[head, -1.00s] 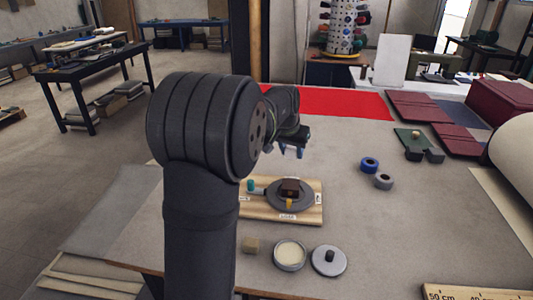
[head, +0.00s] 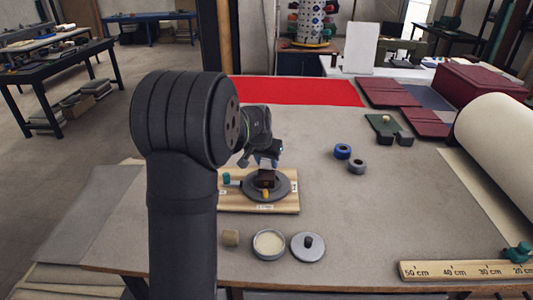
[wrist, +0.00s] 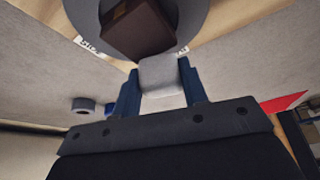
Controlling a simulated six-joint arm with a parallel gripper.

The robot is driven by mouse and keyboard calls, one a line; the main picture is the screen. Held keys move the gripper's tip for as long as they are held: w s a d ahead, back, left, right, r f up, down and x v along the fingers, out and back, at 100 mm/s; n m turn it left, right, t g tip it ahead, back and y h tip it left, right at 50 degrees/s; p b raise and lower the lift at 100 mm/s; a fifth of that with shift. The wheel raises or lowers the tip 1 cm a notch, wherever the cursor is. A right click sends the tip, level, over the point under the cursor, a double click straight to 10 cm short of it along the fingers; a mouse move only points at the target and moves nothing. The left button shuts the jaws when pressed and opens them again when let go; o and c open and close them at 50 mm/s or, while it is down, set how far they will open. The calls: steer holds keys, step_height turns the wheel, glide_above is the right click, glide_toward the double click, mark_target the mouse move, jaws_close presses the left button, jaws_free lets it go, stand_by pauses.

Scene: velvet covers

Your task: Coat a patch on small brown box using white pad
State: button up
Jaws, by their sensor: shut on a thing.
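The small brown box (head: 266,181) sits on a round dark grey turntable (head: 284,190) on a wooden board (head: 234,204). In the wrist view the box (wrist: 139,28) is at the top, just beyond my fingers. My gripper (head: 264,162) is right above and behind the box. It is shut on the white pad (wrist: 161,76), a pale block between the blue fingers. The pad's far edge meets the box's edge in the wrist view; I cannot tell whether they touch. The pad is hard to make out in the head view.
Blue (head: 343,151) and grey (head: 357,167) rings lie to the right. A teal knob (head: 226,179) is left of the turntable.

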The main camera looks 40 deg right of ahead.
mark_target(269, 180)
steer(key=shift+s+a+f, duration=0.15)
steer(key=shift+s+a, duration=2.1)
steer(key=shift+s, duration=0.1)
steer(key=shift+w+d, duration=2.15)
steer(key=shift+w, duration=0.1)
steer(key=shift+d, duration=0.3)
steer(key=shift+s+a, duration=0.1)
steer(key=shift+s, duration=0.25)
steer(key=shift+s+a, duration=2.15)
steer(key=shift+s, duration=0.05)
steer(key=shift+w+d, duration=2.05)
steer(key=shift+w, duration=0.1)
steer(key=shift+w+d+r, duration=0.15)
steer(key=shift+r, duration=0.5)
steer(key=shift+w+d+r, duration=0.1)
steer(key=shift+r, duration=3.35)
